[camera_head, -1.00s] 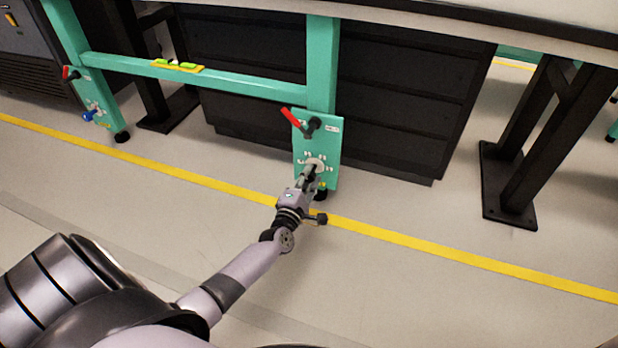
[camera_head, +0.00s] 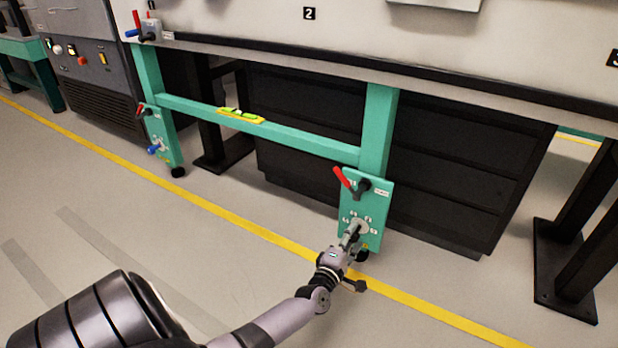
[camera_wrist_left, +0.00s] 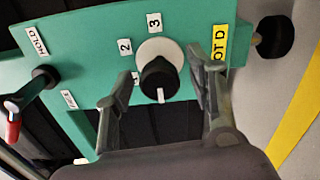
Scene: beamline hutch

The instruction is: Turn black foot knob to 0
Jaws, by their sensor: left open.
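The black foot knob (camera_wrist_left: 158,78) sits on a white round dial (camera_wrist_left: 152,50) on a green foot plate (camera_wrist_left: 95,40). In the left wrist view, its white pointer mark points toward the picture's bottom. Labels 2 and 3 show above the dial; other labels are partly hidden by the fingers. My left gripper (camera_wrist_left: 160,95) is open, with one finger on each side of the knob; I cannot tell whether they touch it. In the head view, my left gripper (camera_head: 352,234) covers most of the knob in front of the foot plate (camera_head: 380,212). My right gripper is not seen.
A red-handled lever (camera_head: 343,178) sits above the knob on the same plate. Another green leg at left has a blue knob (camera_head: 154,149). A yellow level (camera_head: 240,115) lies on the crossbar. Black drawers (camera_head: 450,150) stand behind. The floor in front is clear.

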